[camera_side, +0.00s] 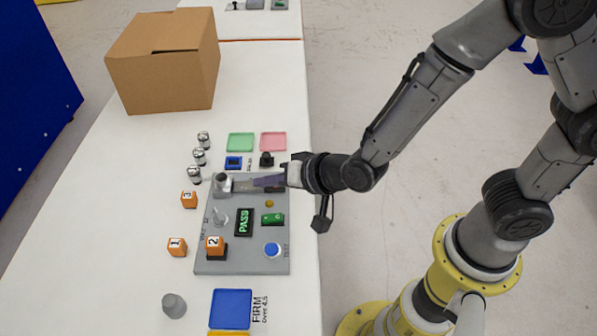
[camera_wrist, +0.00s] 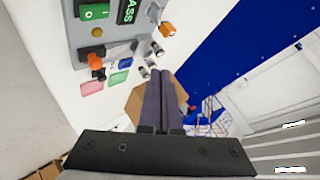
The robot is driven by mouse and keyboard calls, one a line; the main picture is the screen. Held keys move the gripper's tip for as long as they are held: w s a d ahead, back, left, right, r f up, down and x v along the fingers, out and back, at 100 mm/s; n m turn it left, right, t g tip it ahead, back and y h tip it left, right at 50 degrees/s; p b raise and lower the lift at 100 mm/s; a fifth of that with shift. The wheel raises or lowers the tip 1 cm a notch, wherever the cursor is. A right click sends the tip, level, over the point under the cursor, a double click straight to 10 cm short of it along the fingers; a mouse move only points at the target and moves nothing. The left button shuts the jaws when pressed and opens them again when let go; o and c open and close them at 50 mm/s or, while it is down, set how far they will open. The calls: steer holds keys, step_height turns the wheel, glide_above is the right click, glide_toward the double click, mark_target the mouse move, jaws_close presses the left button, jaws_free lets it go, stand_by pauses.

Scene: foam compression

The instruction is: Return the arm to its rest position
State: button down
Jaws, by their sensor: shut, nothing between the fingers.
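My gripper (camera_side: 233,184) reaches in from the right in the side view, low over the far end of the grey test panel (camera_side: 210,262). Its two long dark fingers lie together, shut and empty; they also fill the middle of the wrist view (camera_wrist: 162,75). The fingertips overlap a grey cylindrical part at the panel's far left corner; I cannot tell whether they touch it. The panel carries a display reading PASS (camera_side: 243,222), a green switch (camera_side: 272,219) and a blue button (camera_side: 271,250). Orange block 2 (camera_side: 214,245) sits on the panel.
Orange blocks 3 (camera_side: 189,200) and 1 (camera_side: 177,247) stand left of the panel. Several metal cylinders (camera_side: 199,157) stand behind it, near green (camera_side: 241,142) and pink (camera_side: 273,142) trays. A cardboard box (camera_side: 165,65) is at the back. A blue tray (camera_side: 231,308) lies in front.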

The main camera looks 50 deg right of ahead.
steer(key=s+d+r+t, duration=0.1)
steer(key=d+r, duration=0.5)
steer(key=r, duration=0.4)
steer(key=s+d+r+t, duration=0.1)
steer(key=d+r, duration=0.6)
steer(key=r, duration=0.2)
steer(key=s+d+f+n+g+h, duration=0.1)
steer(key=s+d+f+n+g, duration=0.1)
steer(key=s, duration=0.7)
steer(key=s+d+f+n+g+h, duration=0.1)
steer(key=s+d+n+g, duration=0.3)
steer(key=s, duration=0.6)
steer(key=shift+d+f+n+g+h, duration=0.4)
steer(key=shift+f, duration=0.15)
